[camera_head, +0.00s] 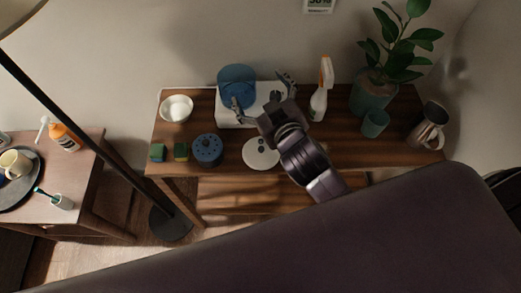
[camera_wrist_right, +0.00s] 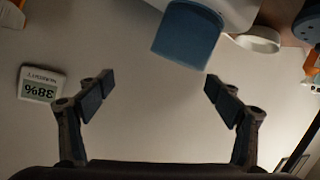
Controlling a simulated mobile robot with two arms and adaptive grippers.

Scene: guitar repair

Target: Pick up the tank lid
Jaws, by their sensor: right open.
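A round blue piece with dark holes in its top (camera_head: 207,149) lies on the wooden table, and part of it shows in the right wrist view (camera_wrist_right: 308,25). A flat white disc with small dark spots (camera_head: 261,153) lies to its right. I cannot tell for certain which is the tank lid. A translucent blue tank (camera_head: 237,82) stands on a white base behind them; it also shows in the right wrist view (camera_wrist_right: 187,34). My right gripper (camera_head: 261,90) is open and empty, with its fingers over the white base beside the tank. My left gripper is out of view.
A lamp pole (camera_head: 85,120) stands left. The table's front right is clear.

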